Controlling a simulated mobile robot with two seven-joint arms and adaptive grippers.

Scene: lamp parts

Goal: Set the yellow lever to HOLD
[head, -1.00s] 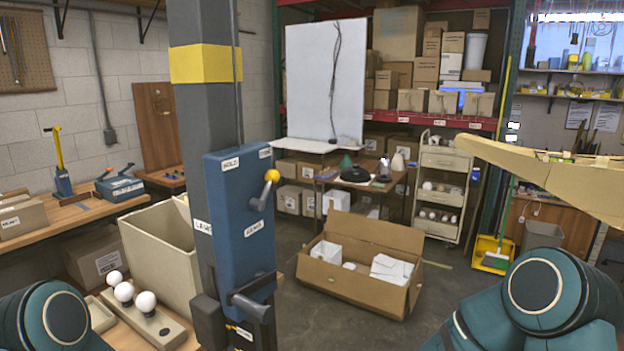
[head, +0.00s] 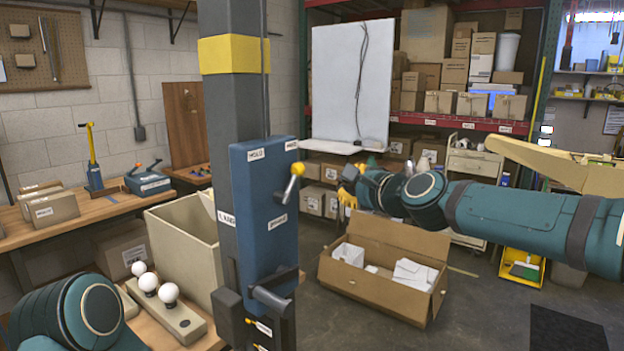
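A blue box (head: 257,235) is fixed to the grey column. On its front is a short grey lever with a yellow ball knob (head: 298,168). The lever points up and slightly right from its pivot. A label that seems to read HOLD (head: 255,154) is at the upper left of the face. Other small labels are at the upper right, lower right and on the column, too small to read surely. My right gripper (head: 350,187) is to the right of the knob, apart from it, with yellow parts at its end; its opening is unclear. My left gripper is out of view.
A grey crank handle (head: 275,297) sticks out below the box. An open carton (head: 375,285) stands on the floor behind. A bench at left holds a tool with a tall yellow handle (head: 91,150). White bulbs (head: 168,292) stand on a block at lower left.

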